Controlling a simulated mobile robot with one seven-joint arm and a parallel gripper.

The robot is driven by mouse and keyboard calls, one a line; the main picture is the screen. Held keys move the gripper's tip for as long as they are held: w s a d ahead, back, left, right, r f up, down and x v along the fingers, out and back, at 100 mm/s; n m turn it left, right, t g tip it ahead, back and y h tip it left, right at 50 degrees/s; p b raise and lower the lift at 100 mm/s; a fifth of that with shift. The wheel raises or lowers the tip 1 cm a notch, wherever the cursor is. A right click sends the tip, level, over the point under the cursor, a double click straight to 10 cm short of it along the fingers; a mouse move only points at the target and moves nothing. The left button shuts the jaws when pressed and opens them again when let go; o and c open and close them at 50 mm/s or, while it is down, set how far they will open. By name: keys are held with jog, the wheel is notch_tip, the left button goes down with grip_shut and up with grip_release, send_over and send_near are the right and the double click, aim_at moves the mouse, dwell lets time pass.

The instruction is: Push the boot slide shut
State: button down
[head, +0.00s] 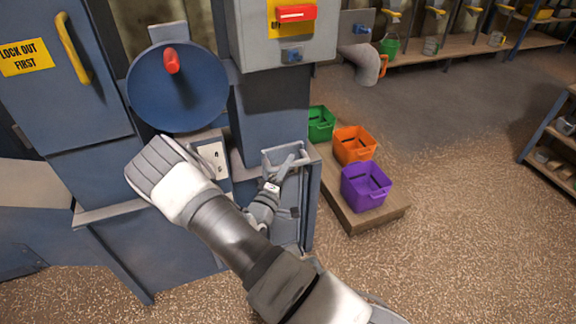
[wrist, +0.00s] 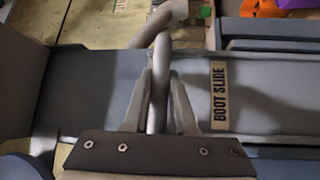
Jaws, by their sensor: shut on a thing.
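The boot slide (wrist: 95,90) is a flat grey plate in the wrist view, with a tan "BOOT SLIDE" label (wrist: 219,95) to the right of my fingers. A bent grey bar handle (wrist: 160,58) rises from it and runs between my two fingers. My gripper (wrist: 159,100) is shut on this handle. In the head view my gripper (head: 284,174) reaches to a pale handle frame low on the right of the blue machine, beside its upright panel. My forearm and gripper hide part of the slide there, so how far it stands open cannot be told.
A blue wheel (head: 178,88) with a red knob and a grey control box (head: 285,50) sit above my arm. Green (head: 320,124), orange (head: 354,146) and purple (head: 366,187) bins stand on a low wooden platform (head: 375,218) to the right. Open floor lies beyond.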

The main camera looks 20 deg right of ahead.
notch_tip(320, 180, down, 8)
jog(key=b, duration=0.3)
jog(key=shift+r+b, duration=0.25)
jog(key=shift+b, duration=0.15)
jog(key=c, duration=0.7)
grip_release()
jog(key=shift+c, duration=0.2)
jog(key=p+v, duration=0.3)
jog(key=v, duration=1.4)
jog(key=shift+s+a, duration=0.15)
jog(key=shift+s, duration=0.05)
